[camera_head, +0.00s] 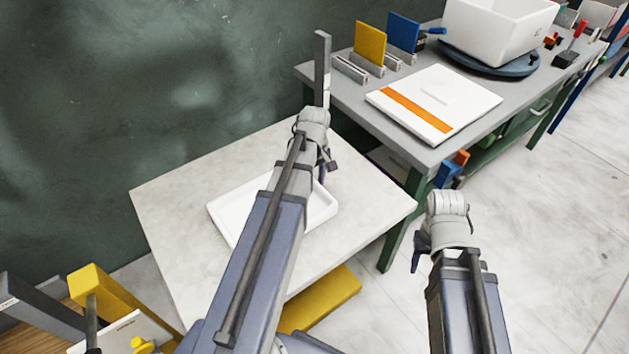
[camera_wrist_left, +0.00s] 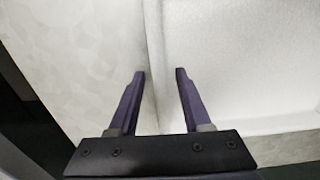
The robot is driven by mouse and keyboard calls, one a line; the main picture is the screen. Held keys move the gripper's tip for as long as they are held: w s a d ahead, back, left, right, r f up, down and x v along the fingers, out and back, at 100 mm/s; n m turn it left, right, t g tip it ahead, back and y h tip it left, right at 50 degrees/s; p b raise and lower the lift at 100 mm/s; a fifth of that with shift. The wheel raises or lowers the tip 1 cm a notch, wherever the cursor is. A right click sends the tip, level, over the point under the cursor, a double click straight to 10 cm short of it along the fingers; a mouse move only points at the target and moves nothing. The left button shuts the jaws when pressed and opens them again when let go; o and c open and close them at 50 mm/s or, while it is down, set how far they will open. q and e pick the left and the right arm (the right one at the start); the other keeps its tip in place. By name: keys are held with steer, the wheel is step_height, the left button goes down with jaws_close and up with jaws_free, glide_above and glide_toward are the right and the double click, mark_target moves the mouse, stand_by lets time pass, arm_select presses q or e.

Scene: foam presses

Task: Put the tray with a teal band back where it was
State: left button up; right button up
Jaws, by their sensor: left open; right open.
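A shallow white tray (camera_head: 325,217) lies on the pale table, partly hidden behind my left arm in the head view. No teal band shows on its visible parts. My left gripper (camera_head: 323,172) is open at the tray's far right side. In the left wrist view my left gripper (camera_wrist_left: 158,75) points its two fingers down on either side of the tray's rim (camera_wrist_left: 154,45), with nothing clamped between them. Whether the fingers touch the rim I cannot tell. My right gripper (camera_head: 418,252) is open and empty, to the right of the table.
The pale table (camera_head: 170,215) is otherwise bare. A grey bench (camera_head: 345,92) behind holds a flat white piece with an orange band (camera_head: 460,95), upright yellow (camera_head: 369,46) and blue (camera_head: 403,32) plates, and a white bin (camera_head: 490,32) on a dark round base. A green wall stands at left.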

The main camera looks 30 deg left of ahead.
arm_select(q)
step_height(320, 180, up, 12)
steer(key=p, duration=1.2)
steer(key=shift+r, duration=0.2)
steer(key=shift+d, duration=0.1)
steer(key=s+d+m, duration=0.6)
steer(key=d+m, duration=0.2)
steer(key=d, duration=0.3)
steer(key=s+d+m+y, duration=0.1)
steer(key=s+d+m, duration=0.5)
steer(key=d, duration=0.6)
steer(key=shift+s+m, duration=0.2)
steer(key=shift+m, duration=1)
